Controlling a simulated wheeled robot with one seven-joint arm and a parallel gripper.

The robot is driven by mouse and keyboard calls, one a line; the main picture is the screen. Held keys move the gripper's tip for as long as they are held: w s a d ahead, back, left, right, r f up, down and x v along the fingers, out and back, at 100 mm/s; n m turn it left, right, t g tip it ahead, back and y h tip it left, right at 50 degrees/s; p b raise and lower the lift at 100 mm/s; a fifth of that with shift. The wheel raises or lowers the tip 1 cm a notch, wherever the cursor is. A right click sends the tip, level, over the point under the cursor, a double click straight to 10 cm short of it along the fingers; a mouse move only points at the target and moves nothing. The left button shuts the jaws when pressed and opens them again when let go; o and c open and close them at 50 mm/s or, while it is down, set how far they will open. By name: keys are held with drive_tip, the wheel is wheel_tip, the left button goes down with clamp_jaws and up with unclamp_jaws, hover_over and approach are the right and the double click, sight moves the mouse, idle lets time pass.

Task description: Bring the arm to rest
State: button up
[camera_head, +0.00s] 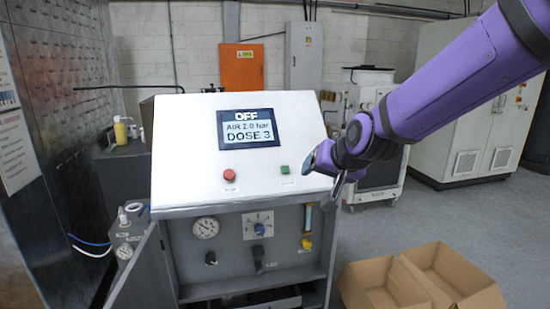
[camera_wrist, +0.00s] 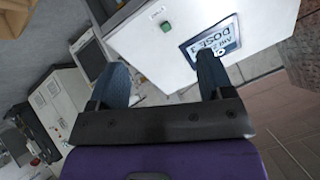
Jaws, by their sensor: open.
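My gripper (camera_head: 338,183) is at the right edge of the ozone washer's white sloped panel (camera_head: 190,150) in the head view, at the end of my purple arm. In the wrist view my gripper (camera_wrist: 165,75) shows two dark blue fingers wide apart with nothing between them. The panel's screen (camera_head: 248,128) reads OFF, AIR 2.0 bar, DOSE 3. A red button (camera_head: 229,175) and a green button (camera_head: 284,169) sit below the screen. In the wrist view the green button (camera_wrist: 165,28) lies beyond and between the fingers, and the screen (camera_wrist: 213,40) is partly hidden by the right finger.
Below the panel are a gauge (camera_head: 206,228), a dial (camera_head: 258,226) and a yellow valve (camera_head: 307,242). A cabinet door (camera_head: 138,272) stands open at lower left. Open cardboard boxes (camera_head: 455,272) lie on the floor at right. Grey floor (camera_head: 500,215) is clear behind them.

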drive_tip(key=s+d+r+g+h, duration=0.2)
drive_tip(key=s+d, duration=0.7)
drive_tip(key=s, duration=0.4)
drive_tip(key=s+d+r+n+g+h, duration=0.1)
drive_tip(key=s+d+r, duration=0.2)
drive_tip(key=s+d, duration=0.7)
drive_tip(key=s, duration=0.4)
drive_tip(key=shift+s+d+g+h, duration=0.15)
drive_tip(key=shift+d+g+h, duration=0.15)
drive_tip(key=shift+g+h, duration=0.1)
